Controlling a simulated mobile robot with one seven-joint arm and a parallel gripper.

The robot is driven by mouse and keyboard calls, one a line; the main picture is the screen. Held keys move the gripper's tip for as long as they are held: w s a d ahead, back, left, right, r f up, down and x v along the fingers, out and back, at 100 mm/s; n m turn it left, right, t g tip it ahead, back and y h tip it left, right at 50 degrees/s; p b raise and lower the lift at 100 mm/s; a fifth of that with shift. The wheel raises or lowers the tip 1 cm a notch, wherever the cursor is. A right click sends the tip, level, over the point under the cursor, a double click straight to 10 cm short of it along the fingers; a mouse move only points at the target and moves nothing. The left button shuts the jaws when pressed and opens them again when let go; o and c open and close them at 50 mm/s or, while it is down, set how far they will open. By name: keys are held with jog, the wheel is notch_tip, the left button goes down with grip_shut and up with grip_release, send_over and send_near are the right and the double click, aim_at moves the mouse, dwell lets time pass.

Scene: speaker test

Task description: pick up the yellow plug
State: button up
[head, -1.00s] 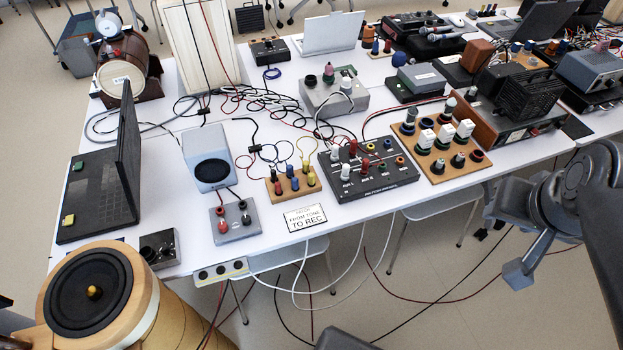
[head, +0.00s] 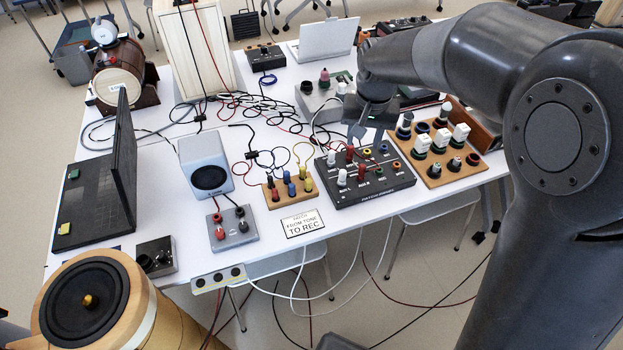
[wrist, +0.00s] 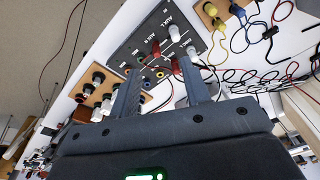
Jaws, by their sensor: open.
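Yellow plugs (head: 308,184) stand upright at the right end of a small wooden block (head: 282,204), beside blue and red ones. The yellow plugs also show at the top of the wrist view (wrist: 219,25), beyond the fingers. My gripper (head: 364,133) is above the black patch panel (head: 372,192), to the right of the wooden block. In the wrist view my gripper (wrist: 160,68) has its two fingers spread over the panel, with nothing held between them. The fingers hide part of the panel there.
White and red plugs (head: 342,178) stand up from the panel. A larger wooden board with knobs (head: 458,176) is to its right. A grey speaker (head: 205,165) and a metal jack box (head: 232,236) are left of the block. Loose cables (head: 262,122) lie behind. A sign (head: 302,223) is in front.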

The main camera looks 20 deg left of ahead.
jog(key=a+f+n+g, duration=0.1)
jog(key=a+f, duration=1)
jog(key=a, duration=0.2)
send_over(308, 180)
jog(key=shift+h, duration=0.4)
notch_tip(308, 180, down, 5)
jog(key=shift+r, duration=0.1)
notch_tip(308, 180, down, 7)
jog(key=shift+r, duration=0.2)
grip_shut()
